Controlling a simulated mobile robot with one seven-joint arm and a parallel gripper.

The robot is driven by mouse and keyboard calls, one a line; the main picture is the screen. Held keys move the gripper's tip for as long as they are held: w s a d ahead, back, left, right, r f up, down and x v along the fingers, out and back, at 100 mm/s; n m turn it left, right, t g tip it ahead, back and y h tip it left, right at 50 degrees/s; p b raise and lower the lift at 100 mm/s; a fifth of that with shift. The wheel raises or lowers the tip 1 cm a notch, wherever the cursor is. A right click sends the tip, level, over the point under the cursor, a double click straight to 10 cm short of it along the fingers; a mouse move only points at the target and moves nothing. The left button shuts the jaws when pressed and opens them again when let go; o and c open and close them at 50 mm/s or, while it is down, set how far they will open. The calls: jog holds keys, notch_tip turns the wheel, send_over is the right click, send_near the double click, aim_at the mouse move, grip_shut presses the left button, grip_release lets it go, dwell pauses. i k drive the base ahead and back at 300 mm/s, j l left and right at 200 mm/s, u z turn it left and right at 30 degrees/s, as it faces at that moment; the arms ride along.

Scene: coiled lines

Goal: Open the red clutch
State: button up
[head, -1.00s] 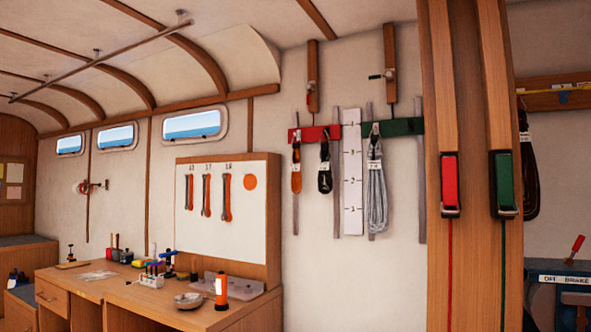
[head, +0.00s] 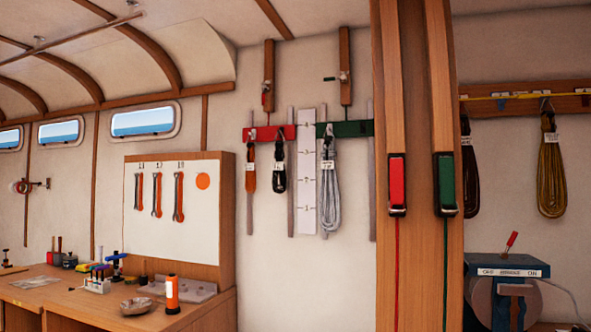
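The red clutch (head: 397,184) is a small upright red block with a dark frame, mounted on a wooden post (head: 420,270). A red line runs down the post from below it. A matching green clutch (head: 446,184) sits just to its right on the same post, with a green line below. Whether the red clutch's lever is open or closed is hard to tell; it lies flat along the post. My gripper is in neither head view.
Coiled lines hang on the wall, including a grey coil (head: 328,190). A blue brake box (head: 506,266) with a red lever stands right of the post.

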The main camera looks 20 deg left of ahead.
aim_at(396, 165)
jog(key=i+j+z, duration=0.1)
jog(key=i+z, duration=0.15)
jog(key=i, duration=0.2)
jog(key=i+j+z, duration=0.3)
jog(key=i+l, duration=0.1)
